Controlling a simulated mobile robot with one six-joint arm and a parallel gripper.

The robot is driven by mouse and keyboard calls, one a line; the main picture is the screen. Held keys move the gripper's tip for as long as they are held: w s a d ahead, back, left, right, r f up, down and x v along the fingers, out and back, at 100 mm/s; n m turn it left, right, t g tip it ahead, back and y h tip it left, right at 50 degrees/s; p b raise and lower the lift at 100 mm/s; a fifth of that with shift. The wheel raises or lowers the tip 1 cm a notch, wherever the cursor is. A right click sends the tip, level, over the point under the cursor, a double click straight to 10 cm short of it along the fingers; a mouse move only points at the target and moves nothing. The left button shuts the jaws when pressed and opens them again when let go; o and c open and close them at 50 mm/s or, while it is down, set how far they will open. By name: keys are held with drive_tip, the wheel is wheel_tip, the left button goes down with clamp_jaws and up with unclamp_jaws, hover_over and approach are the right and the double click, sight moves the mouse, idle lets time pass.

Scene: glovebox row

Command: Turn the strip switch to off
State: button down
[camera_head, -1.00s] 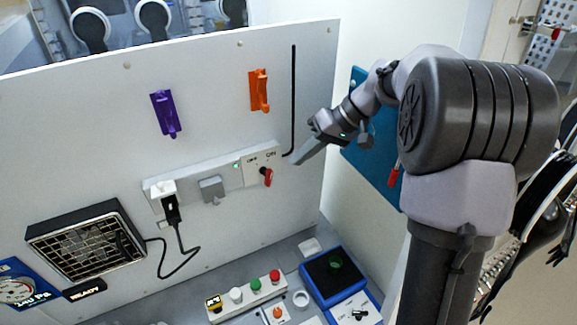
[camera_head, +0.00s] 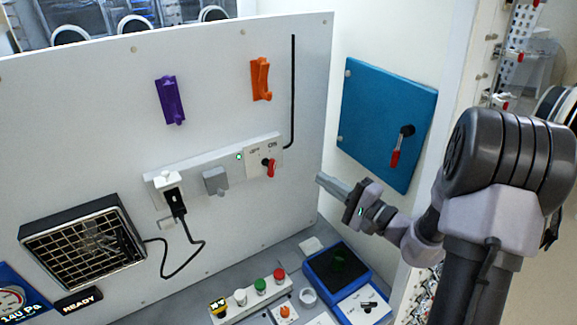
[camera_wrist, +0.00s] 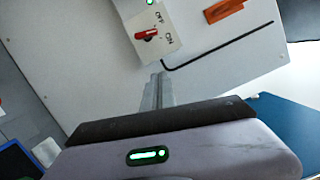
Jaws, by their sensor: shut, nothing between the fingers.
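The strip switch is a red knob (camera_head: 269,167) on a white plate at the right end of the white power strip (camera_head: 222,170), marked OFF at left and ON at right. A green light (camera_head: 239,156) glows beside it. In the wrist view the red knob (camera_wrist: 146,34) is turned sideways, with its white plate around it. My gripper (camera_head: 320,179) is shut and empty, to the right of the knob and apart from it, pointing left toward the panel. In the wrist view the closed fingers (camera_wrist: 158,80) are below the knob.
A black plug (camera_head: 173,200) with cable and a grey plug (camera_head: 215,180) sit in the strip. Orange (camera_head: 261,79) and purple (camera_head: 169,100) hooks hang above. A blue panel (camera_head: 385,120) with a red-handled lever stands right. Push buttons and a blue-framed device (camera_head: 337,268) lie below.

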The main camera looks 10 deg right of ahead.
sight(272, 168)
drive_tip(key=w+a+r+p, duration=0.1)
drive_tip(key=w+a+p, duration=0.1)
drive_tip(key=w+a, duration=0.3)
drive_tip(key=a, duration=0.3)
drive_tip(key=shift+w+a+r+p, duration=0.2)
drive_tip(key=shift+w+p, duration=0.1)
drive_tip(key=shift+w, duration=0.1)
